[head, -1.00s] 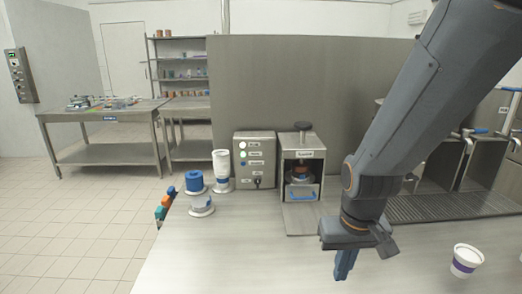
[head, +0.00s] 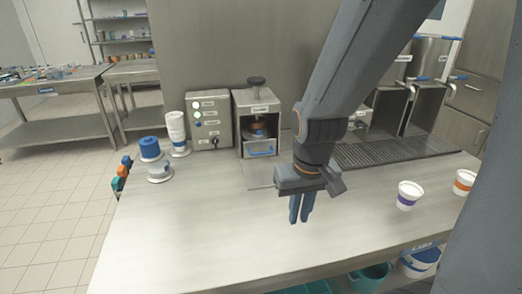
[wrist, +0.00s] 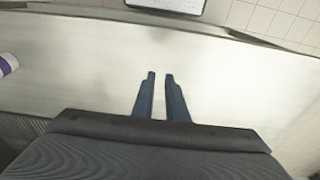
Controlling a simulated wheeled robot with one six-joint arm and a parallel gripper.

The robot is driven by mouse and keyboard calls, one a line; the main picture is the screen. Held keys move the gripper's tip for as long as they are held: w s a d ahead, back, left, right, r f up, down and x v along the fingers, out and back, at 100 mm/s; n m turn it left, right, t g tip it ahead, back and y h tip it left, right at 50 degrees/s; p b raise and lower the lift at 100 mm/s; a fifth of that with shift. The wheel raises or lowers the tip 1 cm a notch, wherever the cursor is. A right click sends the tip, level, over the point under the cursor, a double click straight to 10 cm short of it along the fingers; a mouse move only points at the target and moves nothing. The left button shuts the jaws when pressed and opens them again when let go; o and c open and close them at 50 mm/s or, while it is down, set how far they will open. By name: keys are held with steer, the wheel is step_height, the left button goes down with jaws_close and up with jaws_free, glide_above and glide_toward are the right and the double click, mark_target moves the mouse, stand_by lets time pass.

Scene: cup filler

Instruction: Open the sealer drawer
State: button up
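The sealer (head: 242,98) is a grey metal box with a black knob on top, standing against the panel at the back of the table. Its drawer, with a blue handle (head: 261,153), is low in the front opening and looks pushed in. An orange-brown part shows inside above it. My gripper (head: 300,220) points down over the table, in front of the sealer and to its right, apart from it. In the wrist view its two blue fingers (wrist: 160,76) have a narrow gap between them with nothing in it. The sealer is not in the wrist view.
A control box (head: 208,120) and a white cup stack (head: 176,128) stand left of the sealer, with a blue roll (head: 149,148) nearby. A purple-banded cup (head: 408,196) and an orange-banded cup (head: 463,183) stand at right. The table's front middle is clear.

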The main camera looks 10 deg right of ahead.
steer(key=o, duration=0.3)
steer(key=w+r+m, duration=0.2)
steer(key=w+m, duration=0.5)
steer(key=w, duration=1.2)
steer(key=shift+r+m+p, duration=0.15)
steer(key=shift+m+p, duration=0.2)
steer(key=shift+m, duration=0.05)
steer(key=m, duration=1)
glide_toward(264, 152)
steer(key=shift+t, duration=0.3)
steer(key=shift+w+f+p, duration=0.2)
steer(key=shift+f+p, duration=0.4)
steer(key=shift+f, duration=0.65)
steer(key=shift+w+f+p, duration=0.15)
steer(key=shift+f+p, duration=0.45)
steer(key=shift+f, duration=0.65)
steer(key=shift+w+f+p, duration=0.2)
steer(key=shift+f+p, duration=0.4)
steer(key=shift+f, duration=0.6)
jaws_close()
